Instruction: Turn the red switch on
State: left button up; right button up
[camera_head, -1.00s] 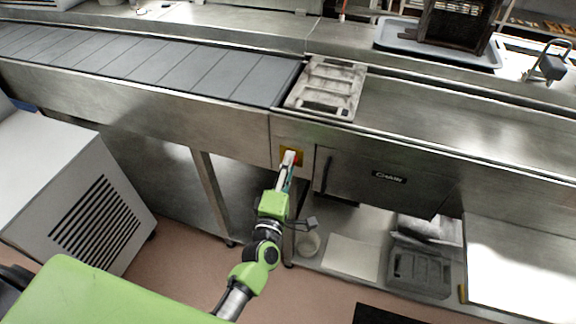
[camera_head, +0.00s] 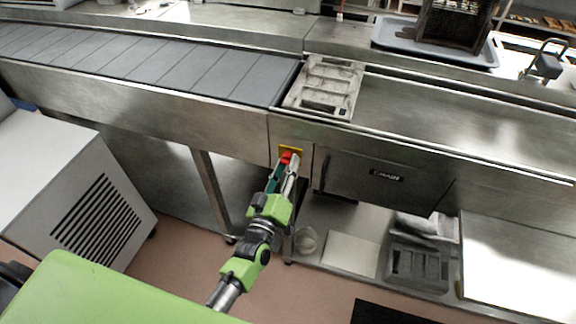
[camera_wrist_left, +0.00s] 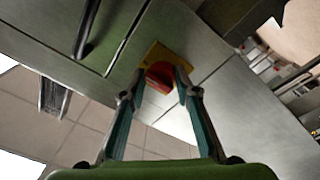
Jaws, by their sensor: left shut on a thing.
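The red switch (camera_head: 286,156) sits on a yellow plate on the front panel of the steel line, below the end of the conveyor. In the left wrist view the red knob (camera_wrist_left: 160,76) shows in front of its yellow plate (camera_wrist_left: 152,54), between my two fingertips. My left gripper (camera_head: 284,163) reaches up to the switch from below and is shut on the knob, one finger on each side. Part of the knob and plate is hidden behind the fingers. My right gripper is not in view.
A dark drawer front with a handle (camera_head: 325,172) is just right of the switch. The grey slatted conveyor (camera_head: 180,68) and a metal mould (camera_head: 325,86) lie above. A vented cabinet (camera_head: 95,215) stands at the left. A low shelf below holds trays.

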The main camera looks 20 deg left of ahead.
pick_arm(q)
jog(key=shift+a+f+m, duration=0.2)
jog(key=shift+f+m, duration=0.05)
jog(key=shift+m, duration=0.45)
jog(key=shift+s+f, duration=0.1)
jog(key=shift+f, duration=0.05)
jog(key=o, duration=1)
jog(key=shift+c, duration=0.2)
jog(key=shift+a, duration=0.1)
jog(key=shift+r, duration=0.25)
jog(key=s+f, duration=0.1)
jog(key=s, duration=1)
jog(key=shift+s+f, duration=0.15)
jog(key=shift+s, duration=0.25)
jog(key=shift+a+f, duration=0.1)
jog(key=shift+f, duration=0.05)
